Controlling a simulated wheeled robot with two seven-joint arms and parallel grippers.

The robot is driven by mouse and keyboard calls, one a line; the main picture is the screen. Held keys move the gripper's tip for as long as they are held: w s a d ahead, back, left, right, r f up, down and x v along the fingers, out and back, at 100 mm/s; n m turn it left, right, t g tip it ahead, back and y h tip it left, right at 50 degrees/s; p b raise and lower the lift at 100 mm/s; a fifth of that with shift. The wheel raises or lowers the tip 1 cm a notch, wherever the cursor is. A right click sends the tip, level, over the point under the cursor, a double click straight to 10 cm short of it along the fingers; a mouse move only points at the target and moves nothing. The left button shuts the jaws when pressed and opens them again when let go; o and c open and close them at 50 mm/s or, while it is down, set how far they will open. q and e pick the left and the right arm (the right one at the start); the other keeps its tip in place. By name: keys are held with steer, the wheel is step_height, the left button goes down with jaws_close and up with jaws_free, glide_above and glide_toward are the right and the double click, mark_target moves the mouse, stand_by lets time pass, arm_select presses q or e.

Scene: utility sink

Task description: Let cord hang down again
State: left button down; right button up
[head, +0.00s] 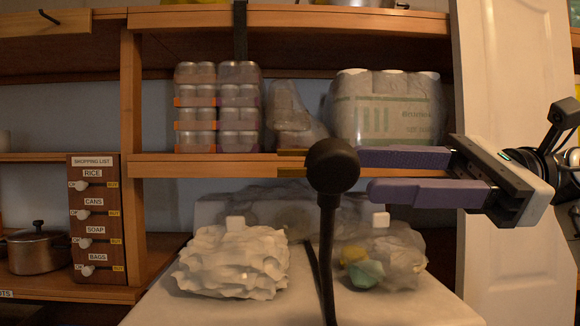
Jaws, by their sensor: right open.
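A black ball (332,165) stands near the middle of the head view. A thin black cord or stem (326,260) runs from its underside down past the bottom edge. A second dark strand shows just left of it. My right gripper (364,174) comes in from the right with its two purple fingers pointing left at the ball. The fingers are apart, with nothing seen between them. Their tips end at the ball's right edge in the picture; I cannot tell whether they touch it. My left gripper is not in view.
Behind are wooden shelves (215,165) with jars (239,110) and a wrapped pack (388,108). Below, a pale crumpled bag (235,262) and a clear bag (402,262) lie on a white surface (400,310). A white door panel (510,270) is behind my right gripper.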

mark_target(307, 171)
steer(key=a, duration=0.5)
steer(key=a+p, duration=0.1)
steer(key=a, duration=0.4)
steer(key=shift+s+a+r, duration=0.15)
steer(key=shift+r, duration=0.05)
jaws_close()
